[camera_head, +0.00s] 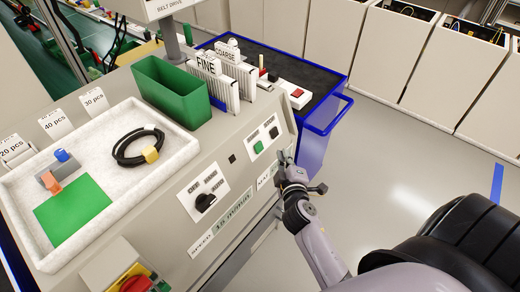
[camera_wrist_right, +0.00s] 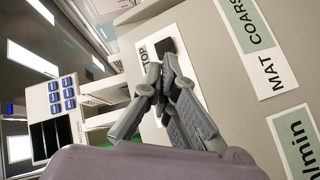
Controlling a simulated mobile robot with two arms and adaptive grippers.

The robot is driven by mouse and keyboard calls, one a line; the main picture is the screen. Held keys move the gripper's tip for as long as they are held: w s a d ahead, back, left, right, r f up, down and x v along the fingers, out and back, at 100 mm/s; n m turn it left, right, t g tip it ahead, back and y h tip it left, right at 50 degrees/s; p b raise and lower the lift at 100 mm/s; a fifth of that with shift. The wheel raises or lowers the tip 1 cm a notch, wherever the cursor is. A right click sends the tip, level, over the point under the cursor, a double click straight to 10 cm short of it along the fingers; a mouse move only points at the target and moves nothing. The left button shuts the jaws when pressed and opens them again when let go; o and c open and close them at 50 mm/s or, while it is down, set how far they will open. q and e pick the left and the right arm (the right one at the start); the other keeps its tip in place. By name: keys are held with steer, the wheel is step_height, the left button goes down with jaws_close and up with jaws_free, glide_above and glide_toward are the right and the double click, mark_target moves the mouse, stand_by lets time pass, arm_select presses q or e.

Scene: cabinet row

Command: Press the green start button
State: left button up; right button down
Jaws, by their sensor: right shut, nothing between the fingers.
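The green start button (camera_head: 258,147) is on a small white plate on the sloped front of the grey console in the head view. A black button (camera_head: 273,132) is beside it on the same plate. My right gripper (camera_head: 284,158) is shut and empty, to the right of and a little below the green button. In the right wrist view the closed fingertips (camera_wrist_right: 168,62) are over the white plate, close to the black button (camera_wrist_right: 166,46). The green button is not visible there; the fingers cover part of the plate. I cannot tell whether the fingertips touch the panel. My left gripper is not in view.
A black rotary knob (camera_head: 205,202) and a red-yellow switch (camera_head: 135,284) are lower on the console. A white tray (camera_head: 185,150) and green bin (camera_head: 175,92) stand on top. A blue cart (camera_head: 325,118) is behind. Floor right of the console is open.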

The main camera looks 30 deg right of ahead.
mark_target(259, 148)
steer(key=shift+w+a+f+b, duration=0.35)
steer(key=shift+w+b, duration=0.05)
steer(key=shift+w, duration=0.4)
steer(key=shift+w+a+f+b, duration=0.3)
steer(key=shift+w+f+b, duration=0.1)
steer(key=shift+w, duration=0.45)
steer(key=shift+w+a+f+b, duration=0.35)
steer(key=shift+w, duration=0.45)
steer(key=shift+w+a+f, duration=0.15)
steer(key=shift+w, duration=0.2)
steer(key=shift+w+a+f+b, duration=0.15)
steer(key=shift+w+b, duration=0.2)
steer(key=shift+b, duration=0.15)
stand_by(0.4)
steer(key=shift+s+d+r+p, duration=0.15)
steer(key=shift+s+r+p, duration=0.1)
steer(key=shift+s, duration=0.15)
steer(key=shift+s+d+r+p, duration=0.1)
steer(key=shift+s+d+p, duration=0.1)
steer(key=shift+s, duration=0.15)
